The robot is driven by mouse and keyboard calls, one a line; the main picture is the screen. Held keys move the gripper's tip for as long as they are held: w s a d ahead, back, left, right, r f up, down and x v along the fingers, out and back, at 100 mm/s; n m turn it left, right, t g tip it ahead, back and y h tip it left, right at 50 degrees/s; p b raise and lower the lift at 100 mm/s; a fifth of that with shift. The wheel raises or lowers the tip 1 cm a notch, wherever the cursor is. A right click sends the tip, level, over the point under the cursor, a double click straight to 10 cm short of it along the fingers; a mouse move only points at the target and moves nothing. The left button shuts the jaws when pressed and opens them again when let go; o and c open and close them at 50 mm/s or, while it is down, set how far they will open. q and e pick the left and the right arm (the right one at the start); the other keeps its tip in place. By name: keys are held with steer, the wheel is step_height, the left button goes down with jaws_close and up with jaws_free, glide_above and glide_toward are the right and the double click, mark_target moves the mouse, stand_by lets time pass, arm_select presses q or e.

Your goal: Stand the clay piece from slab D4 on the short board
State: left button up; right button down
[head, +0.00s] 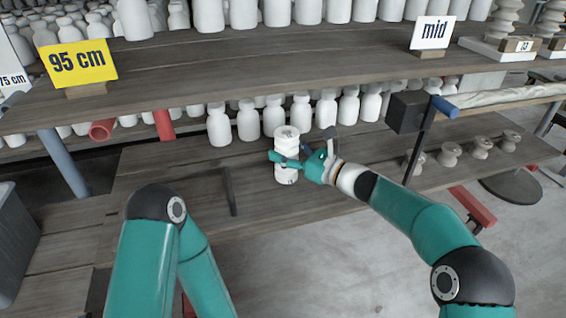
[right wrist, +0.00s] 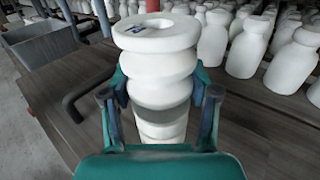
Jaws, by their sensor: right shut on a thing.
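A white ribbed clay piece (head: 286,143) stands upright in my right gripper (head: 300,158). In the right wrist view, the clay piece (right wrist: 157,65) has a ring-shaped top with a hole and a small dark mark. The fingers of the right gripper (right wrist: 160,100) are on both sides of it. A lower white part with a dark mark shows beneath; I cannot tell if it is a separate piece or if the base touches the board below. My left gripper is out of view. No D4 label is readable, and I cannot tell which board is the short one.
An upper plank (head: 250,66) carries many white vessels, a yellow "95 cm" sign (head: 78,62) and a "mid" sign (head: 433,32). White bottles (head: 248,120) stand close behind the clay piece. A dark box on a post (head: 407,112) stands at right. The lower plank (head: 180,170) is bare at left.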

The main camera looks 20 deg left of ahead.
steer(key=f+b, duration=0.2)
steer(key=f, duration=0.1)
steer(key=shift+a+f, duration=0.2)
steer(key=shift+f, duration=0.05)
steer(key=shift+r, duration=0.1)
steer(key=shift+c, duration=1.4)
jaws_free()
